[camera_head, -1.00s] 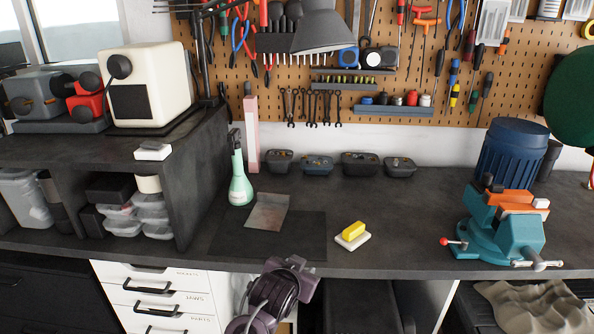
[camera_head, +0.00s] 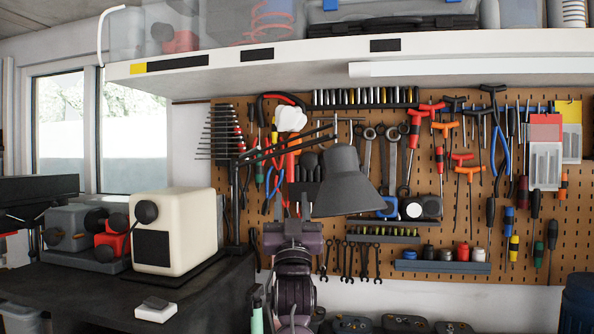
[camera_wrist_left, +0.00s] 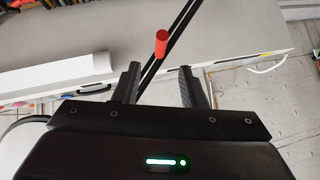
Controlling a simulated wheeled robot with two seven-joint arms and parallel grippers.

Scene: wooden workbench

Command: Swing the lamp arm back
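The desk lamp has a grey cone shade (camera_head: 345,185) that hangs in front of the pegboard. Its thin black arm (camera_head: 290,147) runs from the shade leftward to a dark upright post (camera_head: 238,205) beside the cream machine. My left gripper (camera_head: 293,207) is raised below and left of the shade, its fingers pointing up. In the left wrist view my left gripper (camera_wrist_left: 160,84) is open. A thin black rod (camera_wrist_left: 180,22) with a red grip (camera_wrist_left: 161,43) runs into the space between the fingers. I cannot tell whether they touch it. My right gripper is not in view.
A cream machine (camera_head: 172,232) stands on the dark raised shelf at left. The pegboard (camera_head: 470,225) behind is full of tools. A white overhead shelf (camera_head: 300,55) crosses above the lamp. A green bottle (camera_head: 257,312) stands low beside my left arm.

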